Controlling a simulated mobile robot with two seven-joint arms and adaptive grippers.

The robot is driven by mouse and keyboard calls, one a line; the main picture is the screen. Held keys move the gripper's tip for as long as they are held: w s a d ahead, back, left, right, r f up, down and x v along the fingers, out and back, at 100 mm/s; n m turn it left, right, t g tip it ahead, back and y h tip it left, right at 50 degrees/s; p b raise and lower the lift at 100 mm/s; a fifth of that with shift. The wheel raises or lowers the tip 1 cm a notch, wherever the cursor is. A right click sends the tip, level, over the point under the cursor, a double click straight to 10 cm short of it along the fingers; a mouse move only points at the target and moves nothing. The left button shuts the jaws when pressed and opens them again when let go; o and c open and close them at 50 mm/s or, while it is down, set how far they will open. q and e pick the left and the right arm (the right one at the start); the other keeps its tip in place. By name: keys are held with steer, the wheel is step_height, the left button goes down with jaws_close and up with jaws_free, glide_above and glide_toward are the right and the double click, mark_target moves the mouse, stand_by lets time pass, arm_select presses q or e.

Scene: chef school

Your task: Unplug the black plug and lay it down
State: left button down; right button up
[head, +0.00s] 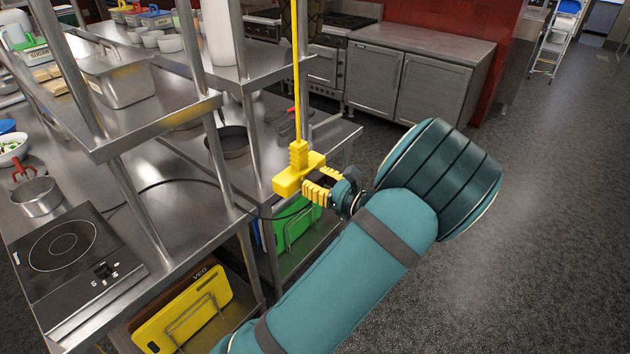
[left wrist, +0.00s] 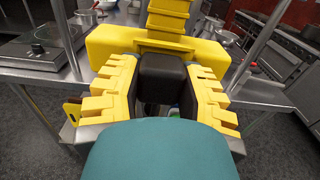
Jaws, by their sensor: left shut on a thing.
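A yellow socket box (head: 289,182) hangs from a yellow cord above the edge of the steel table; it also fills the top of the left wrist view (left wrist: 110,45). My left gripper (head: 320,188), with yellow ribbed fingers, is at the box's right side. In the left wrist view, its fingers (left wrist: 163,95) are shut on the black plug (left wrist: 163,70) from both sides. The plug is up against the box face; its prongs are hidden. A thin black cable (head: 180,181) runs from the hot plate (head: 72,258) towards the gripper. My right gripper is not in view.
Steel shelving with posts stands left of the socket. A dark pan (head: 232,141) and a steel pot (head: 37,196) are on the table. Yellow (head: 190,312) and green (head: 290,226) boards stand below. The floor at right is clear.

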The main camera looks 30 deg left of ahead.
mark_target(184, 250)
arm_select(q)
steer(key=shift+d, duration=0.1)
steer(key=shift+s+d+p, duration=0.15)
steer(key=shift+d+p, duration=0.2)
steer(key=shift+d, duration=1.05)
steer(key=shift+s+d+p, duration=0.1)
steer(key=shift+d+p, duration=0.25)
steer(key=shift+d, duration=1.05)
steer(key=s+a+f+n+g+h+b, duration=0.1)
steer(key=s+a+f+n+g+b, duration=0.25)
steer(key=s+a+f, duration=0.75)
steer(key=s+a+f+n+g+b, duration=0.2)
steer(key=s+a+f+g, duration=0.2)
steer(key=s+a+f, duration=0.6)
steer(key=shift+m, duration=0.25)
steer(key=shift+s+a+f+b, duration=0.15)
steer(key=shift+a+f+b, duration=0.75)
steer(key=shift+a, duration=2.05)
steer(key=shift+s+a+f+b, duration=0.1)
steer(key=shift+a+f+b, duration=0.25)
steer(key=shift+a+b, duration=1.9)
steer(key=shift+s+a+f+b, duration=0.15)
steer(key=shift+a+f+b, duration=0.35)
steer(key=shift+a, duration=3.2)
